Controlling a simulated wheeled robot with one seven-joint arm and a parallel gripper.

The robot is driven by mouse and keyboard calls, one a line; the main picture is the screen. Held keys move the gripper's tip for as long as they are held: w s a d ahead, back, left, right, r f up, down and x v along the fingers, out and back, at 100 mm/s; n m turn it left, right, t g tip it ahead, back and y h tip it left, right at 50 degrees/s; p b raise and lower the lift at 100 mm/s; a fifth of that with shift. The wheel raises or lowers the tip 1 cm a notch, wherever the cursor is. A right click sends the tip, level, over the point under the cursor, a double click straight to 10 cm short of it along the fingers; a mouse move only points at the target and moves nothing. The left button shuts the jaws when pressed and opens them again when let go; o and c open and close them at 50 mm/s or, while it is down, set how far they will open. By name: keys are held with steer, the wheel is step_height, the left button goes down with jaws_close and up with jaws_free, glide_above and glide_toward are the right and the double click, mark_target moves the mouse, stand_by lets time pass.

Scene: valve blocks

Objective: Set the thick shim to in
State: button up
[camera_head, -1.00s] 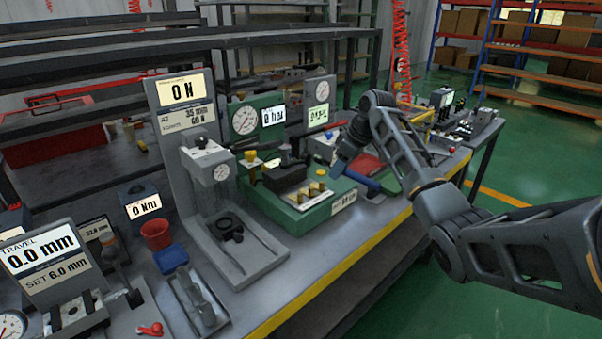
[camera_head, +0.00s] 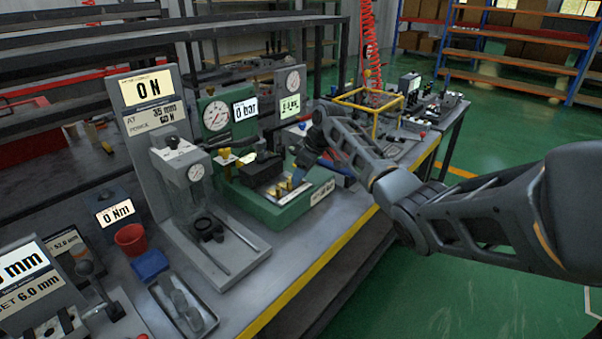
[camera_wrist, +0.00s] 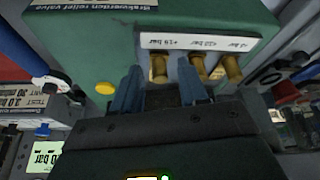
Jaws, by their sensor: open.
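The green relief valve block (camera_head: 262,208) stands on the bench, and its green face also fills the top of the wrist view (camera_wrist: 100,55). Three brass pieces stand in a row beside a white label with bar values; the left one (camera_wrist: 159,68), the middle one (camera_wrist: 197,65) and the right one (camera_wrist: 232,68) show in the wrist view. I cannot tell which is the thick shim. My gripper (camera_wrist: 160,92) is open, its blue-grey fingers on either side of the left brass piece's line. I cannot tell whether they touch it.
A grey press stand (camera_head: 200,190) is left of the block, with a red cup (camera_head: 130,240) and blue block (camera_head: 150,265) farther left. A yellow frame (camera_head: 375,108) stands to the right. A yellow button (camera_wrist: 105,88) is near the left finger.

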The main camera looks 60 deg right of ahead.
jaws_close()
stand_by(0.3)
stand_by(0.4)
